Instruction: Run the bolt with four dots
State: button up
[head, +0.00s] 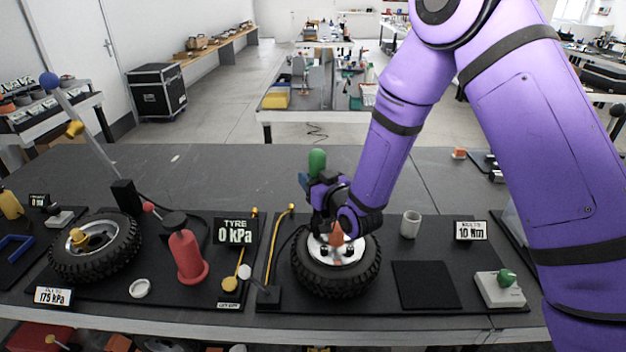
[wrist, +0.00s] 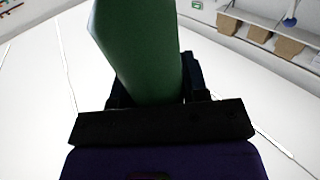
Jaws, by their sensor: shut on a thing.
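A wheel with a black knobbly tyre (head: 318,281) and a silver hub lies flat on the dark mat in the head view. Dark bolts or holes show on its hub, but any dots are too small to make out. My gripper (head: 326,192) is above the wheel, shut on a green-handled tool (head: 317,160). The green handle stands up out of the jaws, and it also fills the middle of the wrist view (wrist: 140,50). An orange-brown piece (head: 337,236) shows below my gripper, over the hub. I cannot tell whether the tool touches a bolt.
Right of the wheel are a pale cup (head: 410,224), a black pad (head: 426,285), a "10 Nm" sign (head: 470,230) and a white box with a green knob (head: 500,289). To the left are a yellow rod (head: 278,245), a red pump (head: 187,257) and another tyre (head: 70,262).

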aim_at(313, 160)
jog(key=shift+r, duration=2.55)
